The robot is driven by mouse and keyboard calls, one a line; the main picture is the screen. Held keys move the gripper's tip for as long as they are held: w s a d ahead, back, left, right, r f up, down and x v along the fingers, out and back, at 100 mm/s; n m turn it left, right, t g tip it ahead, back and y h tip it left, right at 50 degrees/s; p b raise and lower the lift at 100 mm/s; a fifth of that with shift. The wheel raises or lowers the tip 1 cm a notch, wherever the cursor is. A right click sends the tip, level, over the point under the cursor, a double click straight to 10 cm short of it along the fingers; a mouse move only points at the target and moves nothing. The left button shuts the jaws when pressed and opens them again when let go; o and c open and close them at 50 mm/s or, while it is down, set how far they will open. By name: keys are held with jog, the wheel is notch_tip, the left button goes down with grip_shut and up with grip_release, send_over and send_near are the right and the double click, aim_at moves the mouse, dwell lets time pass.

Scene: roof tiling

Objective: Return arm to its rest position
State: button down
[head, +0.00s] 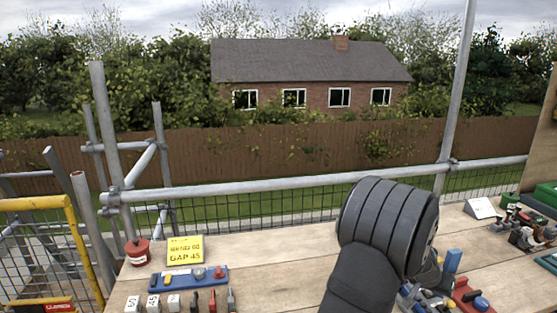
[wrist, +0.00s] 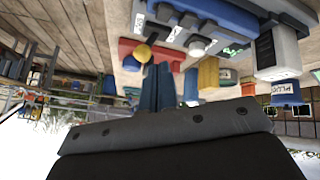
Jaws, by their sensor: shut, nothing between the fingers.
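My arm (head: 385,235) shows in the head view as a thick dark ribbed link over the right middle of the plank deck (head: 290,265). My gripper is hidden behind it there. In the wrist view my gripper (wrist: 158,80) shows as two blue fingers close together, shut with nothing between them. The wrist view appears upside down. Several coloured tools and blocks show beyond the fingers, including a red one (wrist: 128,50), a blue one (wrist: 210,18) and an orange one (wrist: 208,72). I see no contact, but I cannot tell the distance.
Several tools (head: 525,235) crowd the right. A scaffold rail (head: 290,187) runs behind. Planks between the tray and my arm are clear.

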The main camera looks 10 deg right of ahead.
jog(key=w, duration=0.1)
jog(key=w+f+g, duration=0.1)
jog(key=w, duration=0.1)
jog(key=shift+w+f+n+g, duration=0.1)
jog(key=shift+f+n+g, duration=0.2)
jog(key=shift+f+g, duration=0.1)
jog(key=shift+w, duration=0.4)
jog(key=v, duration=0.8)
jog(key=s+d+r+m+y, duration=0.2)
jog(key=d+r+m+y, duration=0.4)
jog(key=r, duration=0.4)
jog(key=shift+m+h, duration=0.6)
jog(key=shift+m, duration=0.1)
jog(key=x, duration=0.6)
jog(key=shift+a, duration=0.4)
